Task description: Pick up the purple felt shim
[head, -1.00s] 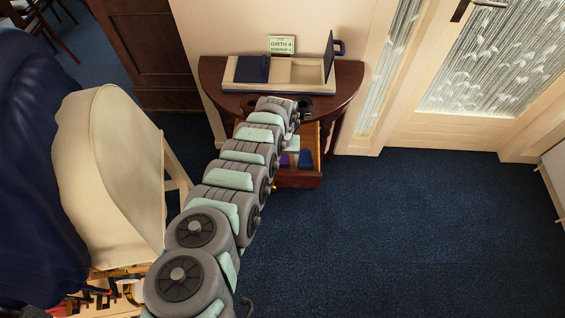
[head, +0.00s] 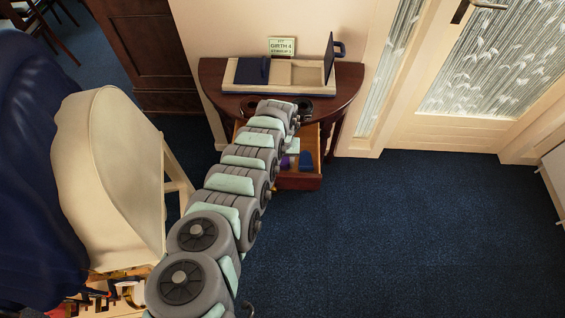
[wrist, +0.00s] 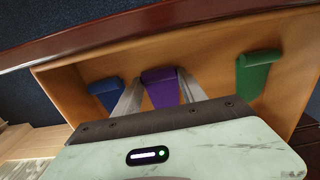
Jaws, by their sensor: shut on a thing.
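The purple felt shim (wrist: 162,88) shows in the wrist view between the two fingers of my gripper (wrist: 161,92), inside an open wooden drawer. My gripper is shut on it, one finger against each side. The shim's lower end is hidden by the gripper body.
A blue shim (wrist: 105,92) lies left of the fingers and a green shim (wrist: 255,75) to the right, both apart from them. Open carpet lies right.

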